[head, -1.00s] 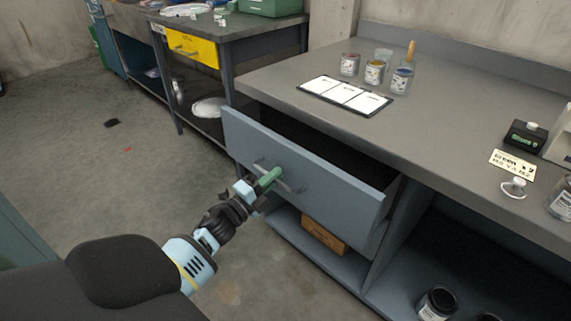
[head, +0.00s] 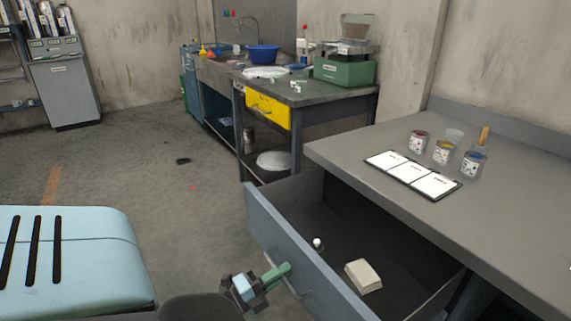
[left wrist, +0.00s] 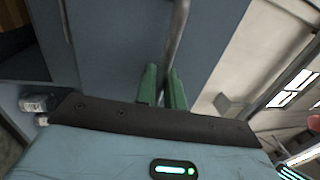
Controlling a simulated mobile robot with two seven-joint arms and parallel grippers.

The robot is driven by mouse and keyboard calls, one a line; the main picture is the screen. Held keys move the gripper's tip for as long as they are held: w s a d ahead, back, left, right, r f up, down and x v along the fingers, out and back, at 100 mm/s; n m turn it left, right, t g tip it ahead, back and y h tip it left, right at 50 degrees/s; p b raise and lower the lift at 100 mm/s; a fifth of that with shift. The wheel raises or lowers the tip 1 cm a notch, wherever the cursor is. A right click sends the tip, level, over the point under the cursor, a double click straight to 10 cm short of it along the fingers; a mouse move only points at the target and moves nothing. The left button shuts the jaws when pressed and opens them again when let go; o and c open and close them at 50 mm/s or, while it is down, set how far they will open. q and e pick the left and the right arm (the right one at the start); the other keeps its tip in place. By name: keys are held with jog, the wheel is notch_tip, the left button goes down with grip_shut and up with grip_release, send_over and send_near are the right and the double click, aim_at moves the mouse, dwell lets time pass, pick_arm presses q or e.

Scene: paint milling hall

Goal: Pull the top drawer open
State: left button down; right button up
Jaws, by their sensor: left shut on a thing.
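The grey-blue top drawer (head: 300,243) stands well open under the grey workbench. Inside it lie a beige block (head: 363,275) and a small white-topped item (head: 317,243). My left gripper (head: 284,270), with green fingers, is at the drawer's front in the head view. In the left wrist view the two green fingers (left wrist: 162,88) are shut on the metal bar handle (left wrist: 177,40) of the drawer. The lower part of the drawer front is cut off by the frame. My right gripper is not in view.
The workbench top (head: 380,140) holds a black board with white sheets (head: 412,175) and several small paint jars. A second bench with a yellow drawer (head: 268,110) stands further back.

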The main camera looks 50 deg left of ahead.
pick_arm(q)
jog(key=c, duration=1.6)
grip_release()
jog(key=shift+b+v, duration=0.35)
jog(key=shift+v, duration=3.55)
jog(key=shift+f, duration=0.1)
